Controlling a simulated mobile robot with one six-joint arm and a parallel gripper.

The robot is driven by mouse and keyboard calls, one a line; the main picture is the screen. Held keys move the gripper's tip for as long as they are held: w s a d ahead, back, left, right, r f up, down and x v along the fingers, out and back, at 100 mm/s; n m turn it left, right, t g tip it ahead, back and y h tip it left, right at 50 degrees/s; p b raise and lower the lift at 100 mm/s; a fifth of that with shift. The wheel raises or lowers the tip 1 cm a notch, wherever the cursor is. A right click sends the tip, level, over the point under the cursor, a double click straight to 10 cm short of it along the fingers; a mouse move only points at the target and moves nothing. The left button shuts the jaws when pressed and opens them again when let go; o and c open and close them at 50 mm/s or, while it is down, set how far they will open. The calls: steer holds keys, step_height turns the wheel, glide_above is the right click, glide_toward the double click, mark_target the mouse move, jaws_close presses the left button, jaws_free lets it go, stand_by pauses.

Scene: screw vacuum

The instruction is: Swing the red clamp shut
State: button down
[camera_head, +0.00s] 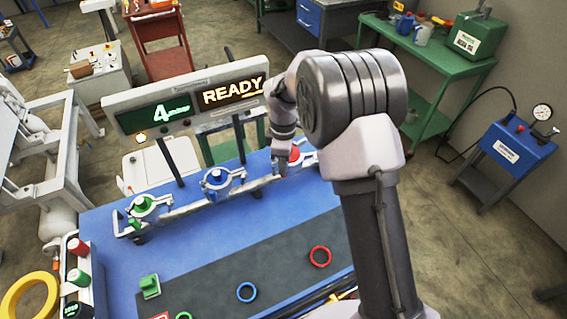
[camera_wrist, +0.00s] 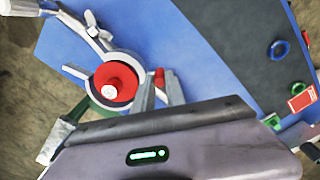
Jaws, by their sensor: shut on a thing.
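The red clamp (camera_head: 296,154) is the rightmost of the three clamps on the rail along the back of the blue table; my wrist partly hides it. In the wrist view a grey ring (camera_wrist: 90,98) surrounds its round red part (camera_wrist: 116,74). My gripper (camera_head: 281,168) is at this clamp. In the wrist view my gripper (camera_wrist: 161,88) has its fingers right of the ring, shut around a small red piece (camera_wrist: 158,77) of the clamp. How far the clamp is swung is hard to tell.
The blue clamp (camera_head: 219,181) and green clamp (camera_head: 143,205) stand left on the same rail. A sign (camera_head: 190,105) reading READY rises behind. A red ring (camera_head: 320,256) and blue ring (camera_head: 246,292) lie on the dark mat. A green block (camera_head: 149,286) stands left of them.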

steer(key=shift+w+d+r+n+p, duration=0.1)
steer(key=shift+d+r+n+p, duration=0.4)
steer(key=shift+p, duration=0.6)
steer(key=shift+w+f+n+p, duration=0.3)
steer(key=shift+f+n+p, duration=0.15)
steer(key=shift+n, duration=0.35)
steer(key=c, duration=1.4)
jaws_free()
steer(key=shift+d, duration=0.1)
steer(key=shift+o, duration=0.2)
step_height(320, 180, up, 17)
steer(key=p, duration=0.4)
steer(key=shift+r, duration=0.15)
